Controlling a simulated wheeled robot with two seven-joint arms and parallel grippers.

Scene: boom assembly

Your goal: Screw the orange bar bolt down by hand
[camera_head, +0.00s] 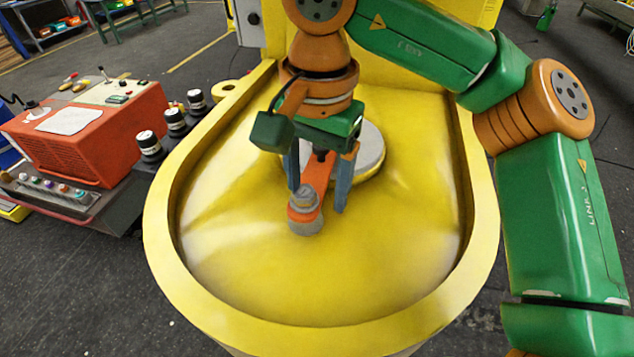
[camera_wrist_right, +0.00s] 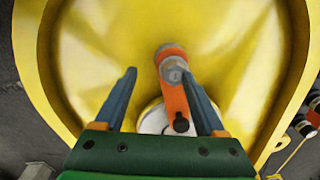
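The orange bar (camera_head: 318,176) lies over the yellow basin. Its near end carries a silver bolt head (camera_head: 304,197) above a short grey post (camera_head: 305,223). In the right wrist view the orange bar (camera_wrist_right: 174,98) shows the silver bolt (camera_wrist_right: 174,74) at one end and a dark bolt (camera_wrist_right: 181,124) at the other, over a pale round disc (camera_wrist_right: 152,119). My right gripper (camera_head: 317,207) is open above the bar, its blue fingers apart on either side in the head view. In the right wrist view (camera_wrist_right: 158,72) the bar appears close to the right finger; contact cannot be told. My left gripper is out of view.
The yellow basin (camera_head: 163,240) has a raised rim around the work. A red box (camera_head: 92,135) with controls stands on a dark bench at the left, with several black-and-white knobs (camera_head: 150,145) beside the rim. The basin's near floor is clear.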

